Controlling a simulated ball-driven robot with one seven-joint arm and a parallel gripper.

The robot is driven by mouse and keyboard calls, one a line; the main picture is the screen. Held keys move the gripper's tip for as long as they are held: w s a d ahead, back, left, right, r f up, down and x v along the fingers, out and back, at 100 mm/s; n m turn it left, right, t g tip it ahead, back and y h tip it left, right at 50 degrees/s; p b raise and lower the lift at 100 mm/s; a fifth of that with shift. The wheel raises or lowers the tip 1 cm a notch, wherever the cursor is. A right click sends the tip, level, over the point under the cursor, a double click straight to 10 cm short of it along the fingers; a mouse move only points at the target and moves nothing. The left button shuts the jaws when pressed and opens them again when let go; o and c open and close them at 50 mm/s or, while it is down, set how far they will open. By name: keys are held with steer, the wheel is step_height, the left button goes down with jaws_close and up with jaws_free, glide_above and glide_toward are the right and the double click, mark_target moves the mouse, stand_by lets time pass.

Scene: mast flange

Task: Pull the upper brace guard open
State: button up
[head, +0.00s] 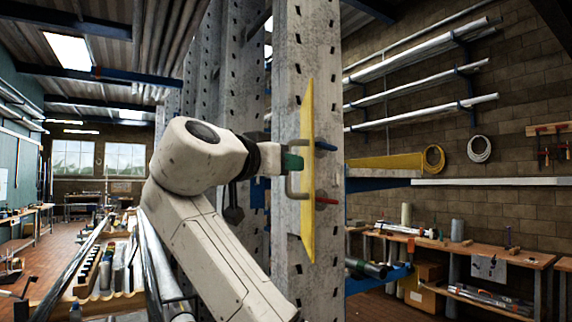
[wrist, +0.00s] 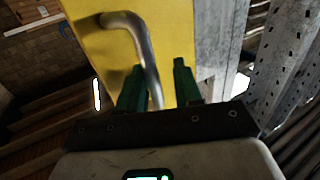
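The yellow brace guard (head: 309,215) is a tall narrow panel, seen nearly edge-on, against the grey perforated mast post (head: 292,60). A bent metal handle (head: 290,188) sticks out from its left side. In the wrist view the guard (wrist: 180,30) fills the upper middle and the handle (wrist: 146,50) runs down from a bend. My gripper (wrist: 160,85) has its two green fingers apart, with the handle's bar between them, nearer the left finger. The fingers look open; contact with the bar cannot be made out. In the head view my gripper (head: 291,163) is at the guard, partly hidden by my arm.
A blue rod end (head: 325,146) and a red one (head: 327,200) show right of the guard. A yellow beam (head: 385,162) lies behind the post. A workbench (head: 480,252) stands at right. Long bars and racks fill the left.

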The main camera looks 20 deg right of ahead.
steer(key=b+v, duration=0.3)
steer(key=v, duration=0.7)
steer(key=shift+a, duration=0.2)
steer(key=shift+s, duration=0.15)
